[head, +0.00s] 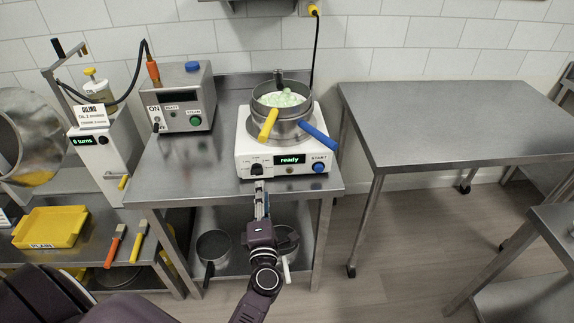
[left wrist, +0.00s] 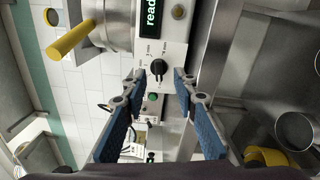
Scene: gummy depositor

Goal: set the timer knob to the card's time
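The white depositor base (head: 243,150) stands on the steel table with a lit display (head: 289,160) reading "ready". Its black timer knob (head: 257,169) is on the front panel, left of the display. The knob also shows in the left wrist view (left wrist: 158,68), with small printed marks around it. My left gripper (head: 260,184) is just in front of the knob. In the left wrist view its blue-padded fingers (left wrist: 158,78) are apart, one each side of the knob, with gaps visible. A white card (head: 91,115) headed "OILING" stands at the left; its smaller lines are hard to read. My right gripper is out of view.
A pot with yellow (head: 268,125) and blue (head: 318,136) handles sits on the depositor. A blue START knob (head: 319,167) is at the panel's right. A grey control box (head: 182,97) stands to the left. The right-hand table (head: 450,120) is bare.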

